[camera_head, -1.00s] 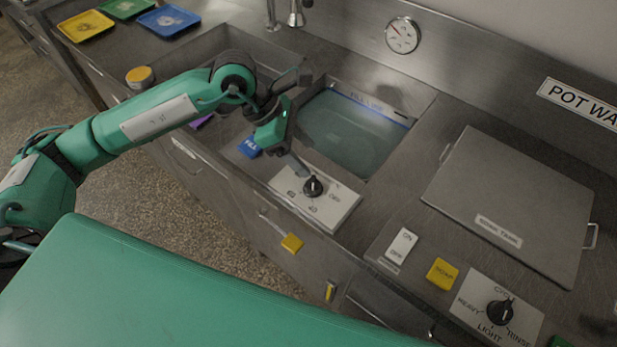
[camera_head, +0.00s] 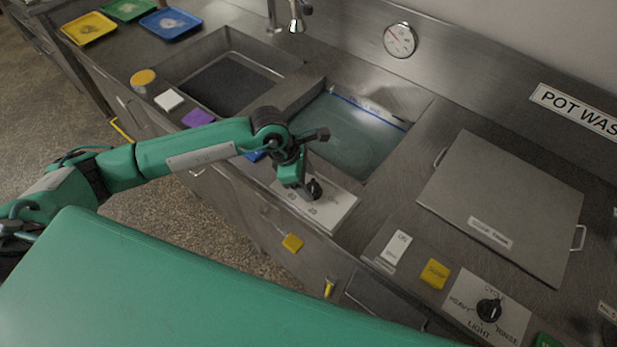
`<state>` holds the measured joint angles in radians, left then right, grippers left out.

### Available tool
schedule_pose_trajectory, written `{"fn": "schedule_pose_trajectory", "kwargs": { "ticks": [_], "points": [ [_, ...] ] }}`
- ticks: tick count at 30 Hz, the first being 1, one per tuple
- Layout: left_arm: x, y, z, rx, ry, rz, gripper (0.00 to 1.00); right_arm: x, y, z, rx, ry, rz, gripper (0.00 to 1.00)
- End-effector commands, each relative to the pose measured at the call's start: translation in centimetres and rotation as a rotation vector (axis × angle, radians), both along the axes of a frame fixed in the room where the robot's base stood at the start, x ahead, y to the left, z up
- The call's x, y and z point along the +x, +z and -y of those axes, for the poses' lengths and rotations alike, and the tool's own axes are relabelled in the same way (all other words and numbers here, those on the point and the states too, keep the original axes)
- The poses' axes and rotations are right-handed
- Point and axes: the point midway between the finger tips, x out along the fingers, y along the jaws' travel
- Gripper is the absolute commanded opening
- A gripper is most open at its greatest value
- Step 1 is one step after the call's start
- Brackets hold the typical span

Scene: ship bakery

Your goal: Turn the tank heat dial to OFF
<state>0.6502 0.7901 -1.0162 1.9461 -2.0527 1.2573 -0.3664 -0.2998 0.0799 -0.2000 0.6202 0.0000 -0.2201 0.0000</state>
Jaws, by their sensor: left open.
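The tank heat dial (camera_head: 315,189) is a black knob on a pale label plate (camera_head: 331,213) at the front edge of the counter, before the water-filled tank (camera_head: 348,137). My left gripper (camera_head: 305,192) points down at the dial's left side, its fingertips beside or around the knob; I cannot tell whether they touch it. The gripper is open. The arm and gripper hide the left part of the plate and some of its markings. The dial's pointer direction cannot be read clearly. My right gripper is not in view.
A second black dial (camera_head: 489,310), marked with cycle words, a white on/off switch (camera_head: 397,248) and a yellow button (camera_head: 434,273) lie to the right. A lidded tank (camera_head: 505,195) stands behind them. An empty sink (camera_head: 232,82) and a round gauge (camera_head: 400,40) are farther back.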

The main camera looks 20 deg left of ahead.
Motion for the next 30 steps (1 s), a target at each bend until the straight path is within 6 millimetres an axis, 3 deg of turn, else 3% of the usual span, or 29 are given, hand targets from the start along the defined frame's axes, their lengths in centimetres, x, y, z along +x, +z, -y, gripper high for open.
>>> {"fn": "schedule_pose_trajectory", "kwargs": {
  "ticks": [13,20,30],
  "points": [
    [0.10,-1.13,0.46,0.000,-0.001,0.000,0.64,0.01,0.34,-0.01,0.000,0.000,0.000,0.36],
    [0.10,-1.10,0.44,0.000,-0.001,0.000,0.19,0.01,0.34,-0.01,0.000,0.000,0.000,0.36],
    [0.01,-1.25,0.47,-0.001,0.040,0.001,0.19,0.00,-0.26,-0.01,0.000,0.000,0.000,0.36]
  ]
}}
